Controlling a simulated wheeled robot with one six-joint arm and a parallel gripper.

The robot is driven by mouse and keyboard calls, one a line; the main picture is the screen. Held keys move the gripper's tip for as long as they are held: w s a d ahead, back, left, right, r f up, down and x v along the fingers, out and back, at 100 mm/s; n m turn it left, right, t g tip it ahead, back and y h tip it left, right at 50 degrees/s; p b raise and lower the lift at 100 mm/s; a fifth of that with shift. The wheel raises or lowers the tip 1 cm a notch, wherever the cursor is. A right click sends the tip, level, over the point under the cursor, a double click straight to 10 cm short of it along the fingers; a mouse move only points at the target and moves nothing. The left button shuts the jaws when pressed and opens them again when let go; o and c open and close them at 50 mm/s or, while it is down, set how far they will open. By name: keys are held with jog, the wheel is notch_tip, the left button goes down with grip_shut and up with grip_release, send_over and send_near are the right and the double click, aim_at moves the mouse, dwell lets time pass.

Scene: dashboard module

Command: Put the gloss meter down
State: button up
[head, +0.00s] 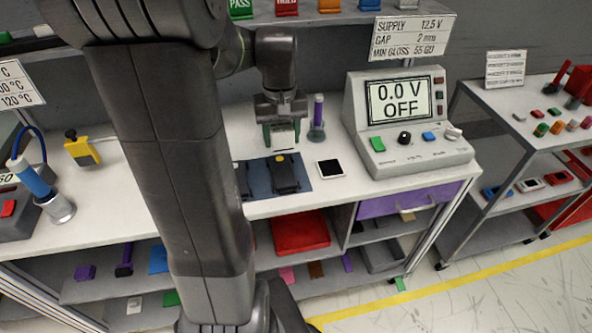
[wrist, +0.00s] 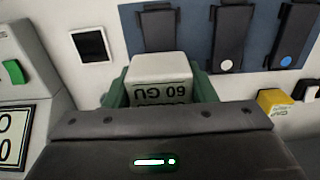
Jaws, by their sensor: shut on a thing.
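My gripper (head: 283,131) is shut on the gloss meter, a small white block whose display reads 60 GU. In the wrist view the gloss meter (wrist: 160,68) sits between the green fingers, its text upside down.
The blue mat (head: 305,173) holds several black parts. A dark square tile with a white border (head: 330,168) lies right of it. The power supply (head: 405,120) reads 0.0 V OFF. A yellow holder (head: 82,150) stands left.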

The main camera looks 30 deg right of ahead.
aim_at(284, 174)
notch_tip(284, 174, down, 10)
jog(key=shift+r, duration=0.25)
jog(key=shift+f, duration=0.15)
jog(key=o, duration=1.2)
jog(key=shift+c, duration=0.2)
notch_tip(284, 174, up, 12)
jog(key=shift+r, duration=0.15)
dwell(0.4)
